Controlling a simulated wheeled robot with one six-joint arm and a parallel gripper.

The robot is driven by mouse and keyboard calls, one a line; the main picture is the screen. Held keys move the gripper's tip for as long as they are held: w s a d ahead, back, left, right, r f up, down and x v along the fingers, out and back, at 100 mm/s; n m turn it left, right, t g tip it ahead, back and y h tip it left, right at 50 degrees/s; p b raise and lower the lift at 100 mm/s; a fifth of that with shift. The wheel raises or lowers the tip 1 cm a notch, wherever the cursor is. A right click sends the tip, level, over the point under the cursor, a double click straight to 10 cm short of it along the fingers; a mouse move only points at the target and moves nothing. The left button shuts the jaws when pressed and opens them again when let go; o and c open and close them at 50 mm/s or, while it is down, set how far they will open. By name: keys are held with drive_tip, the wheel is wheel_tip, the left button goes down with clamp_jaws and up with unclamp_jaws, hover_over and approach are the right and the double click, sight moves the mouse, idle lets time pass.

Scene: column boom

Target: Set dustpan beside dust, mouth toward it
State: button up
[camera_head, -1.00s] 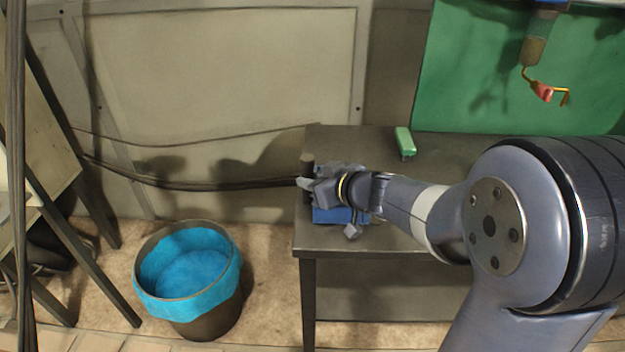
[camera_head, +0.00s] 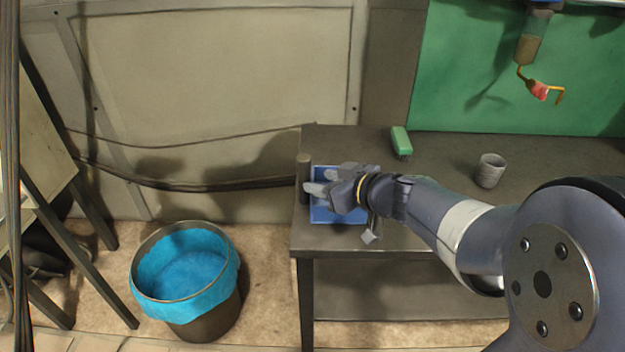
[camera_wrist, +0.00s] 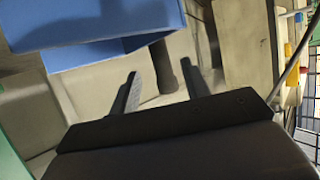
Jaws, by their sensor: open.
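The blue dustpan (camera_head: 324,211) lies on the dark table near its left end, partly hidden under my gripper (camera_head: 321,181). The blue shape at upper left in the wrist view (camera_wrist: 98,32) appears to be the same dustpan. My gripper is open and over the dustpan, with its fingers pointing left. A dark upright cylinder (camera_head: 304,178) stands at the dustpan's left side; I cannot tell whether it is its handle. In the wrist view, a dark cylinder (camera_wrist: 163,68) appears between the spread fingers, with no visible grip on it. I cannot make out the dust.
A green block-like object (camera_head: 401,141) and a grey cup (camera_head: 490,170) stand farther back on the table (camera_head: 440,150). A small grey piece (camera_head: 370,237) is at its front edge. A blue-lined bin (camera_head: 187,285) stands on the floor at left. A hooked tool (camera_head: 540,90) hangs upper right.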

drive_tip(key=v, duration=0.7)
